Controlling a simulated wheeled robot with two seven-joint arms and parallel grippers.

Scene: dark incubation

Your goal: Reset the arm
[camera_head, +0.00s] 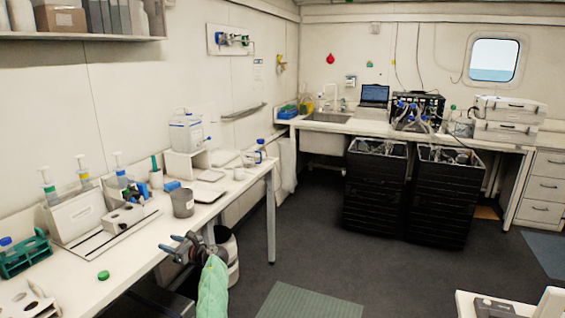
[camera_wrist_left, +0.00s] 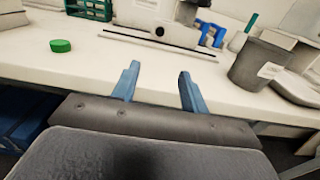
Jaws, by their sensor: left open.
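My left gripper (camera_head: 172,243) is at the front edge of the white bench (camera_head: 130,245), its blue fingers apart and nothing between them. In the left wrist view the fingers of the left gripper (camera_wrist_left: 157,85) point toward the bench top, open and empty. My left arm, in a light green sleeve, comes up from the bottom of the head view. My right gripper does not show.
A green cap (camera_head: 103,275) lies on the bench left of the gripper. A grey beaker (camera_head: 182,203) stands behind it. A green tube rack (camera_head: 27,254) is at far left. Black crates (camera_head: 375,190) stand across the room. Open floor lies right of the bench.

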